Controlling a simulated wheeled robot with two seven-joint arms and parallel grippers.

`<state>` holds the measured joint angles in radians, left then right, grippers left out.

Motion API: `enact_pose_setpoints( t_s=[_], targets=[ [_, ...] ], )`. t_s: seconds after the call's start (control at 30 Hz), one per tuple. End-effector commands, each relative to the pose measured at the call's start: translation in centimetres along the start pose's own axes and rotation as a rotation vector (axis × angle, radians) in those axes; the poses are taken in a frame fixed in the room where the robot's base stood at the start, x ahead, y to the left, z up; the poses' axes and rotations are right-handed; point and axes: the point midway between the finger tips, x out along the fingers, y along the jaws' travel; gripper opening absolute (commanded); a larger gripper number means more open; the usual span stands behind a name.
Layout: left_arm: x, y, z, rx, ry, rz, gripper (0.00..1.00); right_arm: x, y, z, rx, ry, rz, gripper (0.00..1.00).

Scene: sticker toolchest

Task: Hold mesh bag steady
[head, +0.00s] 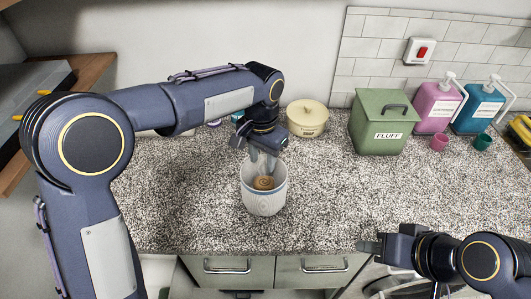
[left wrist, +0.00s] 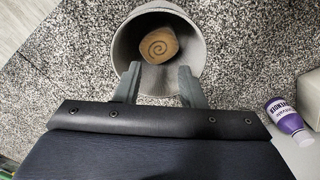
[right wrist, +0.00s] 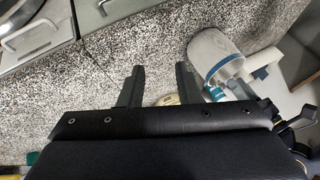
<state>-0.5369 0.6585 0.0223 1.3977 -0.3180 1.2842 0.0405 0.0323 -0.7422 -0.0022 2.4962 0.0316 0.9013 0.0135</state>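No plainly netted bag shows; a pale, ribbed, round open container (head: 264,198) stands upright on the counter and may be the mesh bag. It also shows in the left wrist view (left wrist: 126,42). A brown piece with a spiral mark (left wrist: 158,45) is inside it. My left gripper (head: 264,165) points down at the container's mouth. In the left wrist view its two fingers (left wrist: 159,72) are apart, overlapping the near part of the opening, with nothing between them. Whether they touch the wall I cannot tell. My right gripper (right wrist: 160,72) is open and empty near the counter's front edge.
A cream lidded pot (head: 307,118) and a green FLUFF box (head: 384,122) stand behind. Pink (head: 437,105) and blue (head: 480,105) pump bottles stand at the back right. A purple bottle (left wrist: 286,118) shows in the left wrist view. The counter right of the container is clear.

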Motion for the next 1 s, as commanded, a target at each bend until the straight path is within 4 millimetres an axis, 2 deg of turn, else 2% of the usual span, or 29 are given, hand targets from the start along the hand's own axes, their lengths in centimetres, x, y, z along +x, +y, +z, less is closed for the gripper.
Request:
enact_pose_setpoints(
  t_s=[0.13, 0.23, 0.47, 0.67, 0.8, 1.0],
  targets=[
    [0.2, 0.3, -0.5, 0.009, -0.007, -0.006, 0.36, 0.0, -0.4, -0.8, 0.051, -0.026, -0.018, 0.30],
    [0.2, 0.3, -0.4, 0.009, -0.006, -0.005, 0.36, 0.1, -1.2, -2.2, 0.146, -0.076, -0.048, 0.30],
    [0.3, 0.3, -0.4, 0.008, -0.006, -0.005, 0.36, 2.1, -4.1, -7.8, 0.508, -0.264, -0.144, 0.30],
    [0.3, 0.3, -0.4, 0.008, -0.006, -0.004, 0.36, 5.7, -6.6, -12.9, 0.840, -0.454, -0.204, 0.30],
    [0.3, 0.3, -0.4, 0.008, -0.006, -0.004, 0.36, 9.3, -8.2, -16.1, 1.073, -0.599, -0.230, 0.30],
    [0.3, 0.3, -0.4, 0.007, -0.006, -0.004, 0.36, 15.1, -9.9, -19.6, 1.377, -0.806, -0.244, 0.30]
  ],
)
